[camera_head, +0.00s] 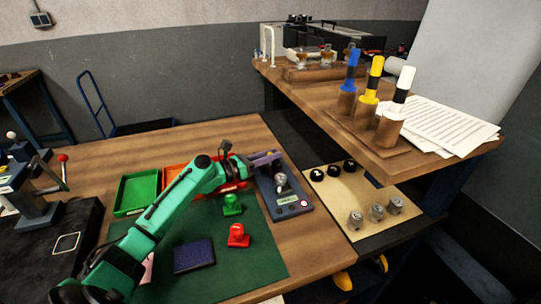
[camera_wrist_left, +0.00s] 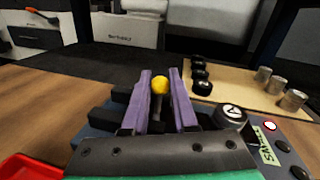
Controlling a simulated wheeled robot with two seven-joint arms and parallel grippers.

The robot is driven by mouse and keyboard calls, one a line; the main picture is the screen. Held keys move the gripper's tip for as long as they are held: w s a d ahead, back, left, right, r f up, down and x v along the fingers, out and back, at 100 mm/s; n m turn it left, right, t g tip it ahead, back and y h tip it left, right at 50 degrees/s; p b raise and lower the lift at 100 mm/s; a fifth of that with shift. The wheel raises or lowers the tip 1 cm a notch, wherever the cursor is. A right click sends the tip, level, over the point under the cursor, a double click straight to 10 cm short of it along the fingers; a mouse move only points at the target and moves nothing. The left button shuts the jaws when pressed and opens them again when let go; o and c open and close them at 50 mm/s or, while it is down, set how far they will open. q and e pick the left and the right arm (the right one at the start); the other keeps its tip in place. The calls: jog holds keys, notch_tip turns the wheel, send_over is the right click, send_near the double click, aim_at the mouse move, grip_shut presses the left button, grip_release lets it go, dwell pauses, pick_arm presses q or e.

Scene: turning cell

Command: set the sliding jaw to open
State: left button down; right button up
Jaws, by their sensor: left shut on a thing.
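A dark blue-grey bench device (camera_head: 291,208) stands at the right edge of the green mat in the head view. My left gripper (camera_head: 264,159), with purple fingers, is over the far end of the device. Dark blocks (camera_wrist_left: 107,118) show left of the fingers. My right gripper is not in view.
The green mat (camera_head: 262,262) holds a green stamp (camera_head: 232,205), a red stamp (camera_head: 238,237) and a dark blue pad (camera_head: 194,255). A green tray (camera_head: 136,193) lies left of my arm. A tan board (camera_head: 342,206) with black knobs and metal cylinders lies to the right.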

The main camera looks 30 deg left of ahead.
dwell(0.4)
pick_arm(q)
jog(key=shift+w+a+f+b, duration=0.15)
jog(key=shift+w+a+b, duration=0.8)
jog(key=shift+a+b, duration=0.15)
jog(key=shift+w+a, duration=0.15)
jog(key=shift+a, duration=0.05)
jog(key=shift+r, duration=0.3)
jog(key=c, duration=0.7)
grip_release()
jog(key=shift+w+f, duration=0.1)
jog(key=shift+f, duration=0.05)
